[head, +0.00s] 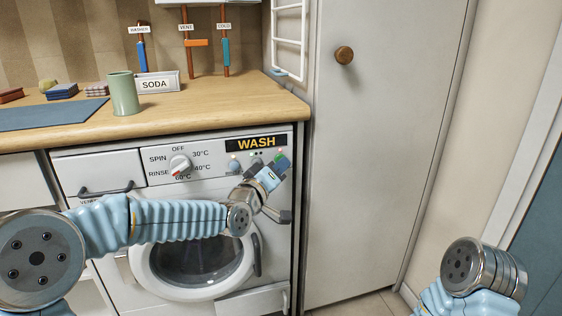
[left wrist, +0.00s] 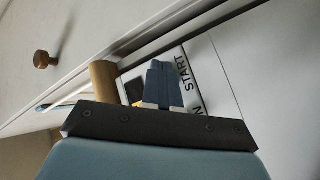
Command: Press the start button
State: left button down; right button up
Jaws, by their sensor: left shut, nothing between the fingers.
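The white washing machine (head: 120,240) has a control panel with a WASH display (head: 256,142), a dial (head: 179,164) and a pale round button (head: 234,166). My left gripper (head: 281,163) is at the right end of this panel, its fingers shut and empty. A small green light shows close to its fingertips. In the left wrist view the closed blue fingers (left wrist: 161,72) point at the panel beside the START label (left wrist: 183,71). The start button itself is not clearly visible; the fingers seem to cover it. I cannot tell whether they touch it. My right gripper is out of view.
A wooden worktop (head: 220,108) lies above the machine, with a green cup (head: 123,93) and a SODA box (head: 156,83) on it. A tall grey cupboard (head: 380,150) with a round knob (head: 344,55) stands to the right. The floor before it is clear.

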pick_arm(q)
jog(key=shift+s+d+b, duration=0.2)
jog(key=shift+s+b, duration=0.5)
jog(key=shift+s, duration=0.15)
